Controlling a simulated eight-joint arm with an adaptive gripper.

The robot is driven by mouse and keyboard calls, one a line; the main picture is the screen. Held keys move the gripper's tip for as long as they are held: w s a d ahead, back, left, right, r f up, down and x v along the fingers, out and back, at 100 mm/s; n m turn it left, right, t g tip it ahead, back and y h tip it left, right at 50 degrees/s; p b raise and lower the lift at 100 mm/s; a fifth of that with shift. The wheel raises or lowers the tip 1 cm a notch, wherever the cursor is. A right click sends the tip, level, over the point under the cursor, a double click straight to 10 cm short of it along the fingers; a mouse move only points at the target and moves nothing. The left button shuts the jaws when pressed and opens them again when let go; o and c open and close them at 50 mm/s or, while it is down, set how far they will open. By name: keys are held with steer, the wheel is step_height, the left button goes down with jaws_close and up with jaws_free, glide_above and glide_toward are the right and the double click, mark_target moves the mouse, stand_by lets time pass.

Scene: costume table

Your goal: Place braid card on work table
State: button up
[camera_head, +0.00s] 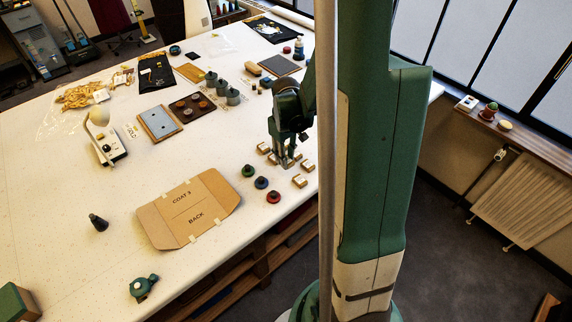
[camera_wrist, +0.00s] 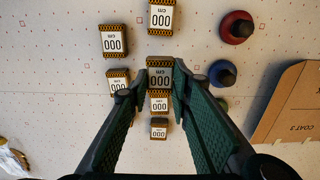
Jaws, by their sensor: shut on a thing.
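Several braid cards, small blocks with patterned brown edges and white "000 cm" labels, stand in a cluster on the white work table (camera_head: 60,190). My gripper (camera_head: 286,165) points down among them near the table's right edge. In the wrist view its fingers (camera_wrist: 159,84) are closed on the sides of one braid card (camera_wrist: 160,74). I cannot tell whether this card touches the table. Other braid cards (camera_wrist: 114,41), (camera_wrist: 161,17), (camera_wrist: 118,84), (camera_wrist: 159,104) stand close around it. In the head view, loose cards (camera_head: 299,181), (camera_head: 308,165) show beside the gripper.
Green, blue and red round pieces (camera_head: 261,183) stand left of the cluster, near a cardboard folder (camera_head: 190,208) marked COAT 3 BACK. A lamp (camera_head: 103,135), a dark tray (camera_head: 192,107) and grey pots (camera_head: 222,88) stand farther back.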

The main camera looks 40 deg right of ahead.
steer(key=shift+f, duration=0.1)
steer(key=shift+f, duration=2)
steer(key=shift+f, duration=0.2)
steer(key=o, duration=0.8)
steer(key=shift+c, duration=0.2)
steer(key=shift+r, duration=0.25)
steer(key=shift+r, duration=5.95)
steer(key=shift+r, duration=0.1)
